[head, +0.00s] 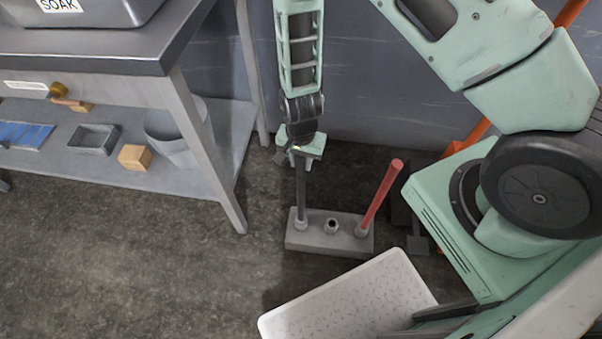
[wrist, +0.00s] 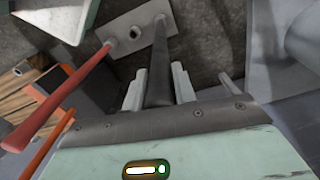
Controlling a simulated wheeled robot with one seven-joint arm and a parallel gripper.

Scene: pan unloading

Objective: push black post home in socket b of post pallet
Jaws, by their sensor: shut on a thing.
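The grey post pallet (head: 318,244) lies on the floor with a row of three sockets; it also shows in the wrist view (wrist: 122,24). The black post (head: 300,190) stands about upright, its lower end at the left socket. How deep it sits is unclear. My gripper (head: 301,150) is shut on its upper part; in the wrist view the black post (wrist: 159,62) runs between the fingers (wrist: 158,85). The middle socket (head: 331,227) is empty. A red post (head: 381,195) leans to the right in the right socket. No socket letters are readable.
A pale speckled tray (head: 345,300) is in front of the pallet, close to my base. A metal bench (head: 150,85) with a lower shelf stands at the left, its leg left of the pallet. A wall is behind. Floor at the lower left is clear.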

